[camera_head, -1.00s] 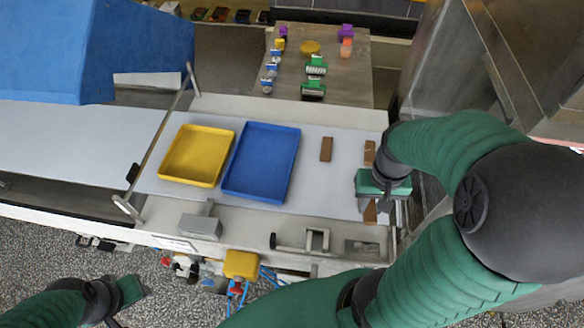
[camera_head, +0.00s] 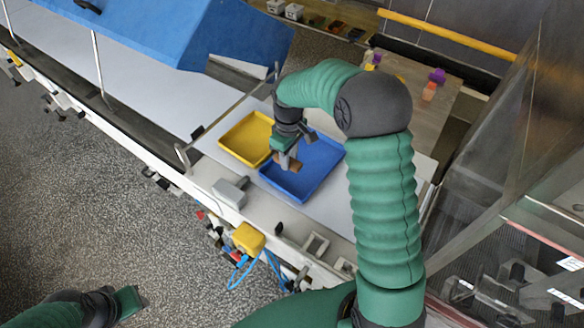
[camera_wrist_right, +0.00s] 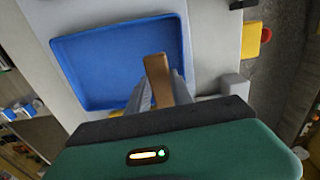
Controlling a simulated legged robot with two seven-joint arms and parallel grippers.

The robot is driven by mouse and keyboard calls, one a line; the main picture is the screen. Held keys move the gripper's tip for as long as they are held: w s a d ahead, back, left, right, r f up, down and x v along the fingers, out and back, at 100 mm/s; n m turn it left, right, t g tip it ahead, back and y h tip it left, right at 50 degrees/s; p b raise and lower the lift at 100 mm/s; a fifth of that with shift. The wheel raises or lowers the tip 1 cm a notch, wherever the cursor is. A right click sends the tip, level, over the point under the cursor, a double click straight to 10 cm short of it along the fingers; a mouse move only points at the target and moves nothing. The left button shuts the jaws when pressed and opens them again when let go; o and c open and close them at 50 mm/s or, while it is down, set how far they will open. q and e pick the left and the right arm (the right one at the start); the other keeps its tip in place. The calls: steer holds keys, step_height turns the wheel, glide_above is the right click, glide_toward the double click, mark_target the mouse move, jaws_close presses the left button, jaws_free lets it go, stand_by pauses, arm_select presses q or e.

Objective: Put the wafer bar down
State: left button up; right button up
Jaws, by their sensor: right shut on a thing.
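The brown wafer bar (camera_wrist_right: 158,78) is between the fingers of my right gripper (camera_wrist_right: 160,92), which is shut on it. In the head view the right gripper (camera_head: 287,158) holds the bar (camera_head: 291,164) over the left part of the blue tray (camera_head: 320,162), near the yellow tray (camera_head: 238,138). In the wrist view the bar's far end overlaps the blue tray (camera_wrist_right: 90,62); its height above the tray is hard to tell. The blue tray's visible floor looks empty. My left gripper (camera_head: 127,300) is at the lower left, away from the table; its jaws are unclear.
A blue sloped housing (camera_head: 190,32) stands behind the trays at the left. A grey block (camera_head: 231,192) and a yellow box (camera_head: 248,238) are at the front edge. A clear panel (camera_head: 490,150) rises at the right. My right arm hides the table right of the trays.

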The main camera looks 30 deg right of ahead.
mark_target(292, 178)
steer(key=f, duration=0.2)
steer(key=d+f, duration=0.1)
steer(key=f, duration=0.2)
steer(key=f+p, duration=0.1)
steer(key=f, duration=0.2)
steer(key=shift+d+f, duration=0.1)
steer(key=shift+d, duration=0.3)
steer(key=shift+a, duration=0.25)
steer(key=o, duration=1)
steer(key=shift+w+a, duration=0.1)
steer(key=shift+a, duration=0.2)
steer(key=shift+d, duration=0.15)
